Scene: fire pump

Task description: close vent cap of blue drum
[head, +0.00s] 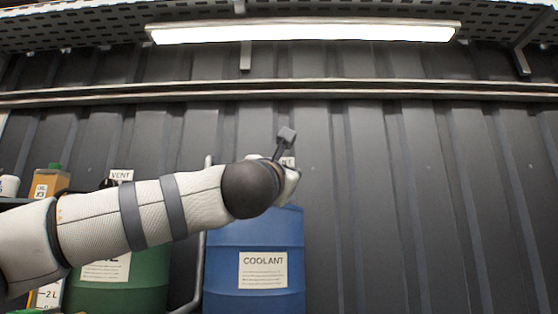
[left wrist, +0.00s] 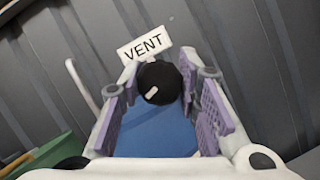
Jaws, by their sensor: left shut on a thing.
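The blue drum (head: 255,225) with a COOLANT label stands at the lower middle of the head view, and its blue top (left wrist: 155,130) shows in the left wrist view. The vent cap (left wrist: 158,80) is a round black knob with a small white mark, below a VENT sign (left wrist: 143,45). My left gripper (left wrist: 162,86) is shut on the vent cap, one purple-padded finger on each side. In the head view my left arm hides the cap and most of the gripper.
A green drum (head: 145,285) stands left of the blue drum, with another VENT sign (head: 121,175) above it. A grey pipe (head: 200,260) runs between the drums. A shelf at far left holds an orange container (head: 50,180). The wall on the right is bare.

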